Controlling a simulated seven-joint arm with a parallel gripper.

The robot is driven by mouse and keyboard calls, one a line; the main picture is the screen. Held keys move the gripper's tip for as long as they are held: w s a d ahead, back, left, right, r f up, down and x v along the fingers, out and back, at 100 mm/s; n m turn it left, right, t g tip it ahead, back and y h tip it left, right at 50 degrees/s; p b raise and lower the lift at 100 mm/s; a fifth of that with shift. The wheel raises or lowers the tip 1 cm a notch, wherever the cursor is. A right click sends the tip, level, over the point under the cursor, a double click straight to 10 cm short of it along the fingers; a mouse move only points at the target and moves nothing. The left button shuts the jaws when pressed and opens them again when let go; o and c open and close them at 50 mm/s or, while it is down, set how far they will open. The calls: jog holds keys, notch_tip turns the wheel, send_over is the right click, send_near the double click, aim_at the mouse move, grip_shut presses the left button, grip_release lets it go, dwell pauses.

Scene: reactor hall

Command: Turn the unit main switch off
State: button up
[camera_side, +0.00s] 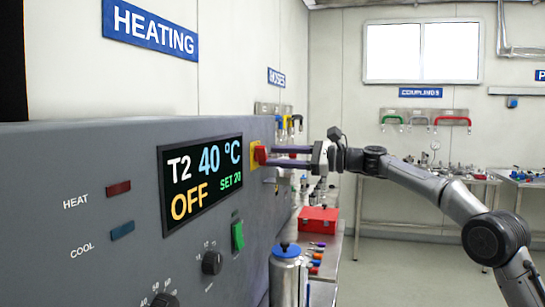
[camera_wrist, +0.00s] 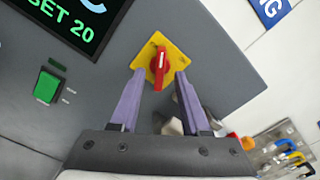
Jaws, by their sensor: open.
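The main switch is a red rotary handle (camera_wrist: 159,64) on a yellow plate (camera_wrist: 174,57), on the face of the grey heating unit (camera_side: 110,165). In the side view the red handle (camera_side: 261,155) sits right of the display, with the yellow plate (camera_side: 254,149) behind it. My gripper (camera_wrist: 161,72) is open, its two purple fingers on either side of the handle in the wrist view. In the side view my gripper (camera_side: 271,156) reaches in from the right with its fingertips close to the handle. I cannot tell whether they touch it.
The display (camera_side: 203,182) reads T2 40 °C, OFF, SET 20. A green switch (camera_side: 237,235) and a black knob (camera_side: 212,262) sit below. A steel vessel with a blue cap (camera_side: 287,250) and a red box (camera_side: 318,220) stand right of the unit.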

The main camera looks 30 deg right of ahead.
jog(key=shift+x, duration=1)
grip_shut()
